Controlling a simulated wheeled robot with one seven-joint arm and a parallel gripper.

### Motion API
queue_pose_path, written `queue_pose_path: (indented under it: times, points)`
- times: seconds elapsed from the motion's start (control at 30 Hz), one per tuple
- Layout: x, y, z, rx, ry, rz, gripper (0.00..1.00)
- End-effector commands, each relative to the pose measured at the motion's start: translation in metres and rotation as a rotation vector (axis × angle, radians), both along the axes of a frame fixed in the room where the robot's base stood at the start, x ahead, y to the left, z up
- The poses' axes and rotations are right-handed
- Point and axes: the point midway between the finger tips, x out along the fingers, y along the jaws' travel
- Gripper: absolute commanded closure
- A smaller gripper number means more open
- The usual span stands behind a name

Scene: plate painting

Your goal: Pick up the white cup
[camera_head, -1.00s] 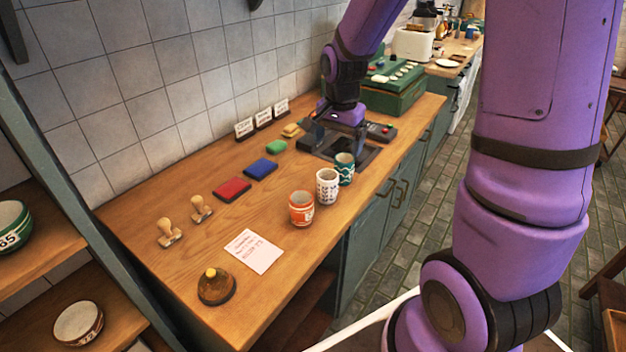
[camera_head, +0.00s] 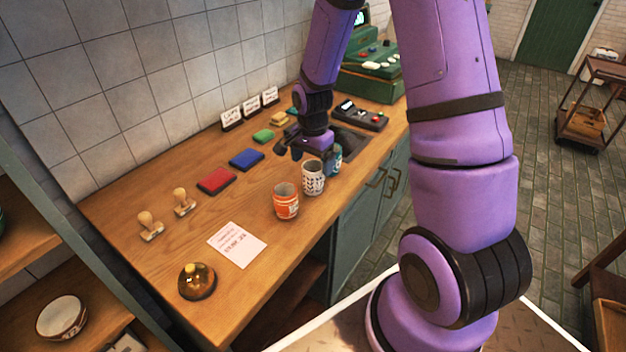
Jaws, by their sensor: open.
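The white cup (camera_head: 313,182) with a dark pattern stands upright on the wooden counter. It is in the middle of a row of three cups. An orange cup (camera_head: 286,205) stands in front of it, to the left, and a teal cup (camera_head: 337,163) behind it, to the right. My gripper (camera_head: 304,155) is open and points down, just behind and above the white cup. It appears empty. Whether a finger touches a cup is too small to tell.
Red (camera_head: 216,180), blue (camera_head: 246,158) and green (camera_head: 263,136) pads lie left of the cups. Two wooden stamps (camera_head: 149,226), a paper note (camera_head: 237,244) and a bell (camera_head: 197,281) are nearer. A dark panel with buttons (camera_head: 361,115) and a green machine (camera_head: 370,75) stand behind.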

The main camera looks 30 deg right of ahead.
Motion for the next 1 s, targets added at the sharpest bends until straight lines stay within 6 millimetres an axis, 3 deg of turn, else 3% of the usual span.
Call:
queue_pose_path:
  times: [0.3,0.67,0.9,1.0]
  points:
    - [-0.003,0.000,-0.040,0.000,0.002,0.001,0.06]
    - [-0.003,0.000,-0.047,0.000,0.000,0.000,0.06]
    - [-0.003,0.000,-0.047,0.000,0.000,0.000,0.61]
    - [-0.003,0.000,-0.046,0.000,0.000,0.000,0.66]
